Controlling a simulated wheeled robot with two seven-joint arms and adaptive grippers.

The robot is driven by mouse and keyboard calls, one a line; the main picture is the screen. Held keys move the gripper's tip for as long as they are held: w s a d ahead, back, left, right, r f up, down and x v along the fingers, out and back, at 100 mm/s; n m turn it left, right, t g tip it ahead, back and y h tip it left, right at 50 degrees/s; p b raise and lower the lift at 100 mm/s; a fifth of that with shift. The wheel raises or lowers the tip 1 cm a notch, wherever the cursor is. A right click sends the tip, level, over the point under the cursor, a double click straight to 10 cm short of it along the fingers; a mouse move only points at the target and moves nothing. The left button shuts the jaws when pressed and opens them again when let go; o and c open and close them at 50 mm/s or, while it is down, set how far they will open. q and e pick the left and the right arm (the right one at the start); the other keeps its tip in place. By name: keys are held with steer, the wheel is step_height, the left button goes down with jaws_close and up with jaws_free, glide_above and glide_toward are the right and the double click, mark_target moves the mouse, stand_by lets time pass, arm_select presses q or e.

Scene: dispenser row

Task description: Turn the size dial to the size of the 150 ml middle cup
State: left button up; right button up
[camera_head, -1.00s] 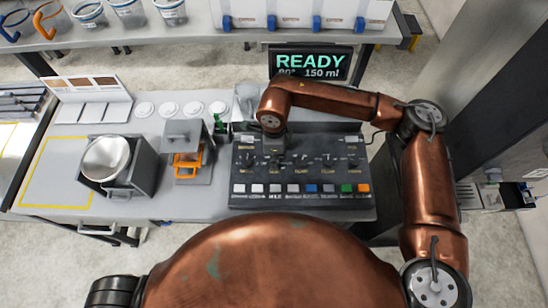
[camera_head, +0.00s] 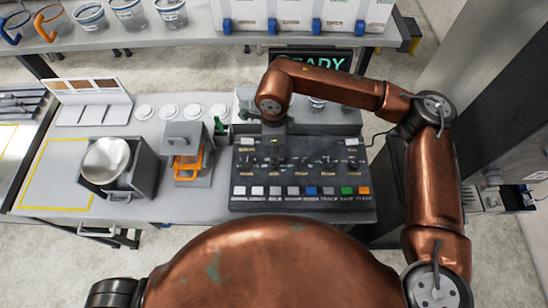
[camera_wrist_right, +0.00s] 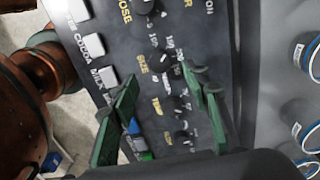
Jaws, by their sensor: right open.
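The black control panel (camera_head: 300,200) sits on the bench, with a row of dials above coloured buttons. The right wrist view shows the panel close up, with the label SIZE (camera_wrist_right: 143,64) and a small dial (camera_wrist_right: 167,78) beside it. My right gripper (camera_wrist_right: 160,80) is open, its green fingers on either side of the dial column; I cannot tell whether they touch a dial. In the head view it hangs over the panel's back part, mostly hidden by my arm. Clear cups stand on the back shelf, including a middle one (camera_head: 128,13); their labels are unreadable. My left gripper is out of view.
A display (camera_head: 325,62) behind the panel is partly covered by my arm. Left of the panel stand an orange-handled device (camera_head: 187,155) and a grey box with a metal bowl (camera_head: 106,158). A yellow-outlined area (camera_head: 50,180) at the bench's left is clear.

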step_height(320, 180, up, 6)
stand_by(0.7)
